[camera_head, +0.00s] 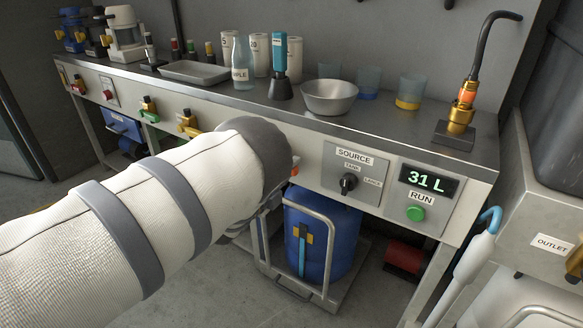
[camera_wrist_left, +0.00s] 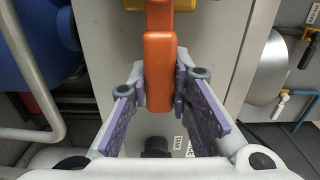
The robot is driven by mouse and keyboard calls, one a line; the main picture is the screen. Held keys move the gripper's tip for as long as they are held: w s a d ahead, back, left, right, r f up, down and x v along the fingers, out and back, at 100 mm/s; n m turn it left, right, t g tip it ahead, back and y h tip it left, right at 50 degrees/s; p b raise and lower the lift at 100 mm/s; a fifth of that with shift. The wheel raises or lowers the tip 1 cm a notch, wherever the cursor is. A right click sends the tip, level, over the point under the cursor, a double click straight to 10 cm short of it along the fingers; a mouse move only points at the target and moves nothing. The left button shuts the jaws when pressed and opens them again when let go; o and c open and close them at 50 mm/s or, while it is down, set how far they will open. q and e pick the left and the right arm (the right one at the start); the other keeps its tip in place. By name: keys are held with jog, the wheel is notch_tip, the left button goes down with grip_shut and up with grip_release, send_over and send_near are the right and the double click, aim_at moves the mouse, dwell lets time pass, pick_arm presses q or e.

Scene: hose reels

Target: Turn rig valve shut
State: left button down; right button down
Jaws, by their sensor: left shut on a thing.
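An orange lever handle (camera_wrist_left: 159,75), which looks like the valve's handle, points down the middle of the left wrist view. Its upper end meets a brighter orange part by a yellow body (camera_wrist_left: 182,4). The purple-padded fingers of my left gripper (camera_wrist_left: 160,88) are shut on the handle, one on each side. In the head view a small orange bit (camera_head: 294,171) shows just right of my left wrist, under the bench's front edge. My own white-sleeved arm hides most of the gripper and valve there. My right gripper is in neither view.
The bench front carries a SOURCE selector knob (camera_head: 348,183), a green RUN button (camera_head: 416,213) and a display (camera_head: 430,180) reading 31 L. A blue barrel (camera_head: 322,240) stands below in a metal frame. A steel bowl (camera_head: 330,97), bottles and cups stand on the bench top.

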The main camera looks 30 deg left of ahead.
pick_arm(q)
jog(key=shift+f, duration=0.15)
dwell(0.4)
jog(key=c, duration=1.4)
grip_release()
jog(key=shift+c, duration=0.2)
jog(key=s, duration=1.2)
jog(key=shift+a, duration=0.25)
